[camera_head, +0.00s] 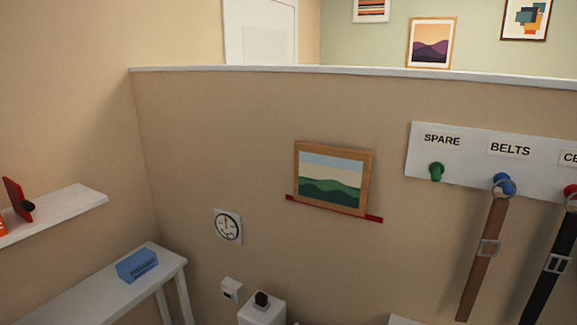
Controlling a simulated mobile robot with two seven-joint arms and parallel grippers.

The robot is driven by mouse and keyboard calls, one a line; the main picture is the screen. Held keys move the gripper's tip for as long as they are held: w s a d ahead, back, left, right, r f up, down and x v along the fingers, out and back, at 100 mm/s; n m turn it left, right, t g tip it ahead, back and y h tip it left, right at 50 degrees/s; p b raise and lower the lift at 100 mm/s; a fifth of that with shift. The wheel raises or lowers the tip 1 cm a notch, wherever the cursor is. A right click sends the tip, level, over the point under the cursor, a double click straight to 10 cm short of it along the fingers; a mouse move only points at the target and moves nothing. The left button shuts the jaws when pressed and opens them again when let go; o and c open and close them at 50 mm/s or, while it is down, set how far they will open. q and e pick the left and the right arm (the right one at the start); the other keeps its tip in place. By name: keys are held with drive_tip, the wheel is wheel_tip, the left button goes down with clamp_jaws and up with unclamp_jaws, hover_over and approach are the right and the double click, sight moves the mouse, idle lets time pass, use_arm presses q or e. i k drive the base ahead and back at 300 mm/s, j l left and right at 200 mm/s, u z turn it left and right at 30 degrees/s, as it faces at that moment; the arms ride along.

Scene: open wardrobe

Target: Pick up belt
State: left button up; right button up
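A brown belt (483,265) hangs straight down from a blue peg (504,185) under the label "BELTS" on a white peg board (470,165). It has a square silver buckle partway down, and a ring shows at the peg. A black belt (553,262) hangs to its right from a red peg (571,190), partly cut off by the right edge of the picture. Neither of my grippers is in view.
A green peg (437,171) under "SPARE" is empty. A framed landscape (332,178) leans on a red ledge left of the board. A white bench (98,288) with a blue box (137,265) and a white shelf (75,207) are at left.

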sight(558, 261)
drive_tip(key=z, duration=1.5)
